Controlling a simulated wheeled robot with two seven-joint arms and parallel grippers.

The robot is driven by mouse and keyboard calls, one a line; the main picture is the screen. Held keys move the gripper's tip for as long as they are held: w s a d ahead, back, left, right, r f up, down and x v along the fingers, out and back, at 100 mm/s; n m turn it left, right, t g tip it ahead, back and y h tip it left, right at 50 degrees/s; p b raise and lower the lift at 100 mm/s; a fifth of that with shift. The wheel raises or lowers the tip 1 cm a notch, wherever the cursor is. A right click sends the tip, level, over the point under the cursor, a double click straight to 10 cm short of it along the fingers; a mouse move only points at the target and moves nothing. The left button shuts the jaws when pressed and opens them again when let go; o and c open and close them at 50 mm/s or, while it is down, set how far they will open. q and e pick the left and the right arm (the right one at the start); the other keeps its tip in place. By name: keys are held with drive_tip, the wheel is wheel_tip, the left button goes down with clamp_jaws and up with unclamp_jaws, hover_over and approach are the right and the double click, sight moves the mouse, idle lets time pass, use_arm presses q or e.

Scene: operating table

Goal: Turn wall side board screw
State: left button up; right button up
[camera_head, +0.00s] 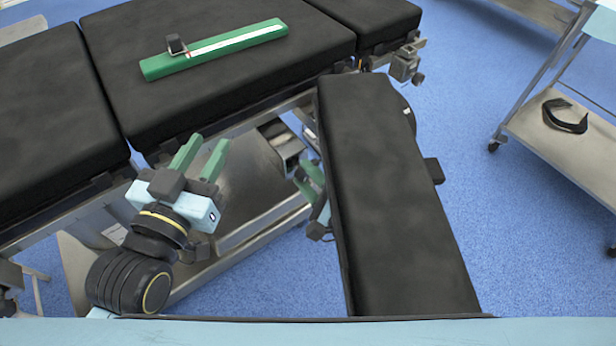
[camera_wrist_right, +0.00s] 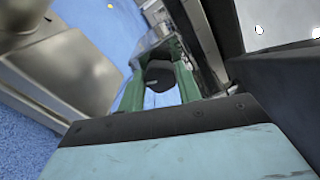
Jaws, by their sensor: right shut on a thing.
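The side board (camera_head: 390,190) is a long black padded panel that sticks out from the operating table toward me in the head view. My right gripper (camera_head: 309,180) is at the board's left edge, low down, with its arm mostly hidden under the board. In the right wrist view its green fingers (camera_wrist_right: 160,88) are shut on a dark round screw knob (camera_wrist_right: 160,72), one finger on each side. The screw is hidden in the head view. My left gripper (camera_head: 205,152) is open and empty in front of the table's near edge, left of the board.
The black operating table (camera_head: 215,75) spans the upper left. A green bar with a white scale strip (camera_head: 215,50) lies on it. A metal trolley (camera_head: 560,130) with a black curved item (camera_head: 565,116) stands at right. Blue floor (camera_head: 460,190) between board and trolley is free.

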idle(0.4)
drive_tip(key=o, duration=1)
use_arm(q)
drive_tip(key=f+g, duration=0.1)
drive_tip(key=f, duration=0.1)
drive_tip(key=a+f+g+p, duration=0.1)
drive_tip(key=s+f+g+y, duration=0.1)
drive_tip(key=f, duration=0.1)
drive_tip(key=shift+s+a+f+g, duration=0.1)
drive_tip(key=shift+a+f+g, duration=0.15)
drive_tip(key=shift+f+g, duration=0.05)
use_arm(e)
drive_tip(key=v, duration=1.3)
drive_tip(key=shift+s, duration=0.2)
drive_tip(key=shift+d, duration=0.15)
